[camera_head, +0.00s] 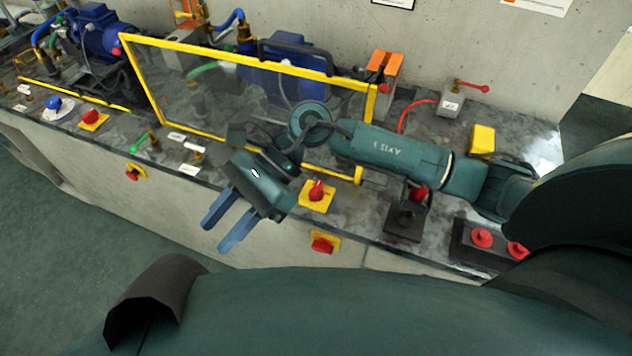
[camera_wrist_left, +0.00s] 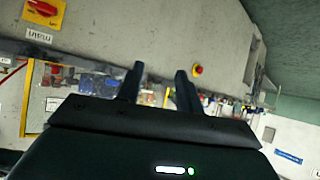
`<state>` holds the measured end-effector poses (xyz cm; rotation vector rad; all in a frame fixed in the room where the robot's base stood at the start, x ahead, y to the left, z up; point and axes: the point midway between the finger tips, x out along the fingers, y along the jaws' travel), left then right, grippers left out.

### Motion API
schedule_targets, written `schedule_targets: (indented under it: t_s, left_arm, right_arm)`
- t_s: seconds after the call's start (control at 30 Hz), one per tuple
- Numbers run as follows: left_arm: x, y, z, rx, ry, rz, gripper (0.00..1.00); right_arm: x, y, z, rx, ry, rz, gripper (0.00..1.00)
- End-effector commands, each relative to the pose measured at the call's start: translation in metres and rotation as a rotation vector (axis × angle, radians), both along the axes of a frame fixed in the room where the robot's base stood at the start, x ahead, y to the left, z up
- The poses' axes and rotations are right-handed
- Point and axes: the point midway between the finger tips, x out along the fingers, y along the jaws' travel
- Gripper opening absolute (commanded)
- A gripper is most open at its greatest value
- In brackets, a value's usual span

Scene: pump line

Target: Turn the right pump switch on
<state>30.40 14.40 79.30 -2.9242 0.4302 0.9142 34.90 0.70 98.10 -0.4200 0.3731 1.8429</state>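A red rotary switch on a yellow plate (camera_head: 316,194) sits on the bench top, right of my right gripper. Another red switch on yellow (camera_head: 324,243) is on the bench's front face below it. Which one is the right pump's switch I cannot tell. My right gripper (camera_head: 224,222) is open and empty, its blue fingers over the bench's front edge, apart from both switches. My left gripper (camera_wrist_left: 158,84) shows only in the left wrist view, open with nothing between its fingers. A red switch on yellow (camera_wrist_left: 43,10) is at that view's top left.
A yellow-framed clear panel (camera_head: 230,55) stands before the blue pump (camera_head: 285,75). Another red switch (camera_head: 91,118) and a green-handled valve (camera_head: 140,142) are farther left. A black box with red buttons (camera_head: 482,240) is at the right. The floor at left is clear.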

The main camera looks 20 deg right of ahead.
Motion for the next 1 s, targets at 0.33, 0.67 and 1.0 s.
schedule_targets:
  t_s: [0.33, 0.67, 1.0]
  left_arm:
    - [0.0, 0.0, 0.0, 0.0, 0.001, 0.0, 0.36]
    - [-0.001, 0.001, 0.004, 0.002, 0.004, 0.001, 0.36]
    - [-0.004, 0.007, 0.003, 0.013, 0.029, 0.02, 0.36]
  right_arm:
    - [0.097, -0.171, -0.012, -0.834, -0.58, 0.423, 0.36]
    - [0.104, -0.191, -0.028, -0.923, -0.599, 0.463, 0.36]
    - [0.104, -0.19, -0.099, -0.92, -0.599, 0.461, 0.36]
